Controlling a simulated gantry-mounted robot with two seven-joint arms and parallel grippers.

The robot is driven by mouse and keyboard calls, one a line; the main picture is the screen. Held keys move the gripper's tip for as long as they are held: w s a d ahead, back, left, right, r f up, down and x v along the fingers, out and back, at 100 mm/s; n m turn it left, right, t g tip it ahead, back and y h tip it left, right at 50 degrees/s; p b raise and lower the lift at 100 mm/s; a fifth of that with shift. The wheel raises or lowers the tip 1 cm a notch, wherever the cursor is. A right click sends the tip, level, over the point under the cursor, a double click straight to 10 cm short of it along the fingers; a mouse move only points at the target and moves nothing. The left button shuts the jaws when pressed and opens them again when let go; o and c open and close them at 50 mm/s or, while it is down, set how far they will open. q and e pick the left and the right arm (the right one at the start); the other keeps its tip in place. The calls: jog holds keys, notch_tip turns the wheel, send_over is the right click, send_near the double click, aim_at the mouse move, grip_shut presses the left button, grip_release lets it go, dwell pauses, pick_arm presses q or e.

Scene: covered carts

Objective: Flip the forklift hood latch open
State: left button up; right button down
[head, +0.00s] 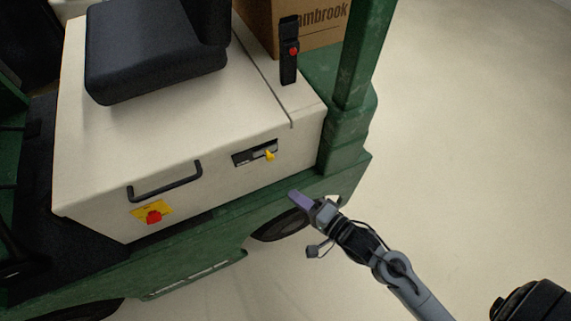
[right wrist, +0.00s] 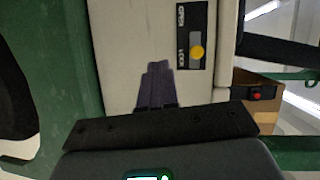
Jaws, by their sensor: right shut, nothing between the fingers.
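The forklift hood (head: 215,125) is a cream box with a black seat on top. Its latch (head: 268,155) is a grey lever with a yellow knob on a black plate, on the hood's side face. In the right wrist view the latch (right wrist: 196,50) shows close up, with OPEN and LOCK lettering on the plate; the knob is at the LOCK end. My right gripper (head: 293,195) is shut and empty, below and right of the latch, apart from it. Its closed fingers (right wrist: 157,68) point along the hood face beside the plate. My left gripper is not in view.
A black handle (head: 165,190) and a red knob on a yellow plate (head: 153,214) are left of the latch. A green post (head: 350,110) rises to its right. A cardboard box (head: 320,25) stands behind.

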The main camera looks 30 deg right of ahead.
jog(key=d+f+m+t+y+b, duration=0.2)
jog(key=d+y, duration=0.3)
jog(key=d, duration=0.4)
jog(key=shift+d+m+t+b, duration=0.15)
jog(key=shift+m+t+b, duration=0.3)
jog(key=shift+t, duration=0.35)
jog(key=shift+s, duration=0.15)
jog(key=b, duration=0.3)
send_near(268, 155)
jog(key=w+d+f, duration=0.2)
jog(key=w+d, duration=0.1)
jog(key=w, duration=0.1)
jog(key=shift+w+a+r+b, duration=0.2)
jog(key=shift+a+r, duration=0.15)
jog(key=shift+a, duration=0.3)
jog(key=shift+w+a+r+b, duration=0.15)
jog(key=shift+a+r, duration=0.25)
jog(key=shift+a, duration=0.25)
jog(key=shift+w+a+r+b, duration=0.1)
jog(key=shift+w+a+r, duration=0.2)
jog(key=shift+a, duration=0.4)
